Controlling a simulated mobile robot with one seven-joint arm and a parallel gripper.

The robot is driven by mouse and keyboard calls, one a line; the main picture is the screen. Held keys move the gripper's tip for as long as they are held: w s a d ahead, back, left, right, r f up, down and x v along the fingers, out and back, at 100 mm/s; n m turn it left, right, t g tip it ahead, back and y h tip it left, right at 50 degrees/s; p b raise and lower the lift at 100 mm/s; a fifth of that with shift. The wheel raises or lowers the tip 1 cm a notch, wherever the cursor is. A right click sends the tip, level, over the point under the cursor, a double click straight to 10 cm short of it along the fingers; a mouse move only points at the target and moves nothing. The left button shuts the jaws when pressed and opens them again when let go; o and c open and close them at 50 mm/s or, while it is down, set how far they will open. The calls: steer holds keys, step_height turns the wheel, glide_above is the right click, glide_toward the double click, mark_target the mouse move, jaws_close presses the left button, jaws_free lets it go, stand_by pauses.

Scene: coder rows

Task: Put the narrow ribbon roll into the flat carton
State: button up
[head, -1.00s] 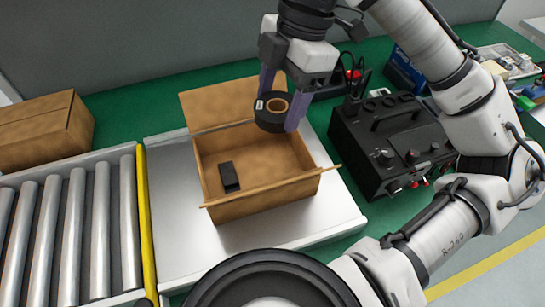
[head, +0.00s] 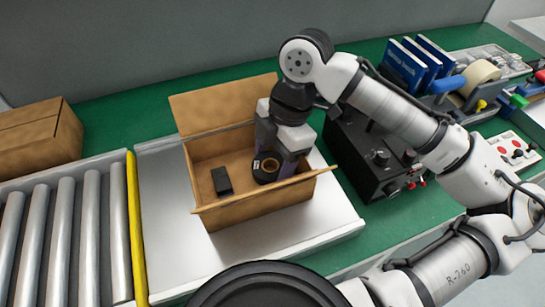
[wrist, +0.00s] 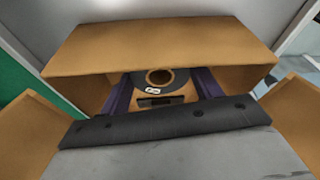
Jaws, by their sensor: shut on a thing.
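The narrow ribbon roll (head: 265,170) is black with a tan core and a small white label. My gripper (head: 278,165) is shut on it, with a purple finger on each side. It is down inside the open flat carton (head: 250,206), in the right part. Whether the roll touches the carton floor I cannot tell. A small black block (head: 221,181) lies in the carton's left part.
The carton stands on a metal plate (head: 160,200) beside a yellow rail (head: 139,230) and a roller conveyor (head: 60,240). A closed carton (head: 35,138) is at the left. A black device (head: 370,155) stands close on the right. Blue boxes and tape are further right.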

steer(key=o, duration=1)
steer(key=shift+f, duration=0.1)
steer(key=p+v, duration=0.1)
steer(key=v, duration=1.1)
steer(key=shift+r, duration=0.25)
